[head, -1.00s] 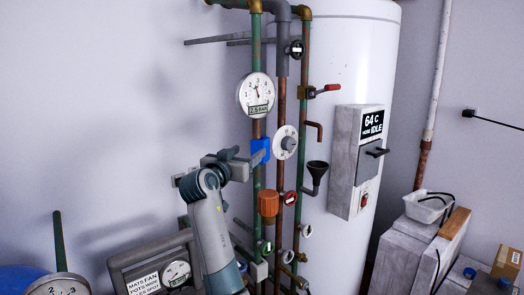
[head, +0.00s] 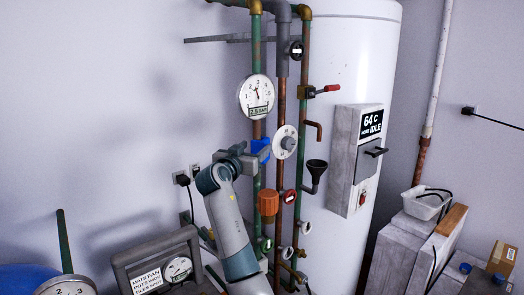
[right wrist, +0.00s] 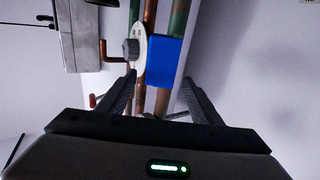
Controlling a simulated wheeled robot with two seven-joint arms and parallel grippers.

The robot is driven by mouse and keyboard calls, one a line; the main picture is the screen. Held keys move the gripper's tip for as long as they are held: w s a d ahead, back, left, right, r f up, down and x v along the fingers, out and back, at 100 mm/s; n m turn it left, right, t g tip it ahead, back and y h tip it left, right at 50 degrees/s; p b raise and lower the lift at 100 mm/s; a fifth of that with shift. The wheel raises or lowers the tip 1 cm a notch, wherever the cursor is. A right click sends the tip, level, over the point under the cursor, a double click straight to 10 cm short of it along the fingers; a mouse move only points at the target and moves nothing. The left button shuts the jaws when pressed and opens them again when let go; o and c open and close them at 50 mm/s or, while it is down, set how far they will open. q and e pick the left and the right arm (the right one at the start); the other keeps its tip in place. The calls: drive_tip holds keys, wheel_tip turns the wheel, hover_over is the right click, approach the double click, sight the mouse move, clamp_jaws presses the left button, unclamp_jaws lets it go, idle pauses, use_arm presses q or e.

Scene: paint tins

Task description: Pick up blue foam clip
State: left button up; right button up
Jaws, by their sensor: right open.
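The blue foam clip (head: 265,150) sits on the green vertical pipe in the head view, just below the round pressure gauge, partly covered by my right gripper. In the right wrist view it is a flat blue block (right wrist: 170,60) on the green pipe, ahead of the jaws and between the two fingers' lines. My right gripper (head: 249,153) is open and close to the clip; its two fingers also show in the right wrist view (right wrist: 159,82), spread apart with nothing held. I cannot tell whether a finger touches the clip. My left gripper is out of view.
A white round dial with a grey knob (head: 285,141) is close right of the clip. The pressure gauge (head: 256,96) is above it, an orange cap (head: 268,202) below. Copper pipes and a white tank (head: 338,60) stand to the right.

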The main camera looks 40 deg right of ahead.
drive_tip(key=shift+c, duration=0.3)
drive_tip(key=c, duration=1.1)
drive_tip(key=shift+s+d+r, duration=0.1)
drive_tip(key=shift+s+d+r+b, duration=0.3)
drive_tip(key=shift+r+b, duration=0.1)
drive_tip(key=shift+b, duration=0.2)
drive_tip(key=shift+s+d+r+b, duration=0.7)
drive_tip(key=shift+s+d+r, duration=0.45)
drive_tip(key=shift+s, duration=0.7)
drive_tip(key=shift+s+d+r+b, duration=0.7)
drive_tip(key=shift+s+d+r, duration=0.45)
drive_tip(key=shift+s, duration=0.65)
drive_tip(key=shift+s+d+r+b, duration=0.7)
drive_tip(key=shift+s+d+r, duration=0.45)
drive_tip(key=shift+s, duration=0.7)
drive_tip(key=shift+a, duration=0.1)
